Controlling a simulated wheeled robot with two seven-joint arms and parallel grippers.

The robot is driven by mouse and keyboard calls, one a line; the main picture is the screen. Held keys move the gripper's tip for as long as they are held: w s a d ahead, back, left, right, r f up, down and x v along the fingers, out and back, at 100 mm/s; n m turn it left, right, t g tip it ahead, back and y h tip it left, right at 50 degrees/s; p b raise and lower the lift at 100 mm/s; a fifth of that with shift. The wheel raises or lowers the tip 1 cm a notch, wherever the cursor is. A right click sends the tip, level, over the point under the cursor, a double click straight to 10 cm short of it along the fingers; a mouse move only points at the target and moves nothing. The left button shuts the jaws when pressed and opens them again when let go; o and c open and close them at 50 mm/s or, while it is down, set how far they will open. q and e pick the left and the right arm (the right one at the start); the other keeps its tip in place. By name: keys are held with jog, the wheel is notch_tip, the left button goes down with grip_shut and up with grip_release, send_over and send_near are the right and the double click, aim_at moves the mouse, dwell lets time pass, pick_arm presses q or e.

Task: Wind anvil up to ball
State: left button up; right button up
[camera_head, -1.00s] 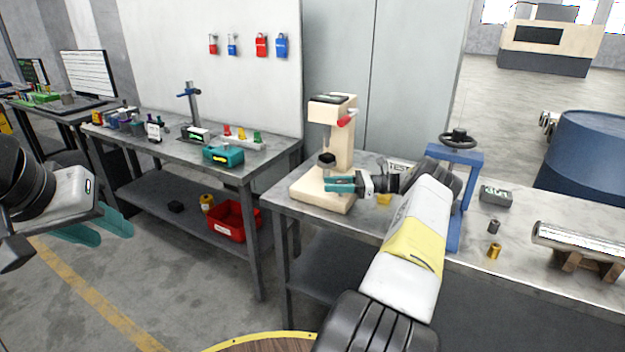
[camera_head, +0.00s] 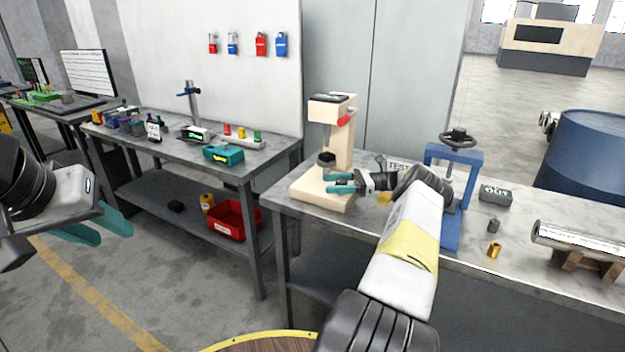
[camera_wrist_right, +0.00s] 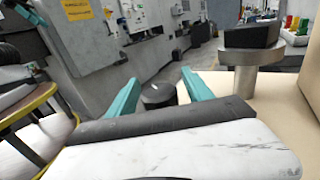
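The ball under the head is too small to make out. In the right wrist view, the dark anvil (camera_wrist_right: 252,36) on its grey post is at the upper right. My right gripper (camera_head: 332,183) is open beside the post, low over the base. A black round knob (camera_wrist_right: 158,96) shows between its fingers; contact cannot be told. My left gripper (camera_head: 97,228) is open and empty.
A blue press (camera_head: 455,190) with a black handwheel stands right of my right arm. A dark weight block (camera_head: 495,193), small cylinders and a metal bar (camera_head: 580,240) lie farther right. The left bench (camera_head: 180,150) holds other tools, with a red bin (camera_head: 235,220) below.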

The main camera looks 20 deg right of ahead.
jog(key=shift+r, duration=0.1)
jog(key=shift+r, duration=0.35)
notch_tip(320, 180, up, 3)
jog(key=shift+r, duration=0.1)
jog(key=s+a, duration=0.4)
jog(key=s, duration=0.3)
jog(key=s+a, duration=0.4)
jog(key=s, duration=0.3)
jog(key=shift+r, duration=0.4)
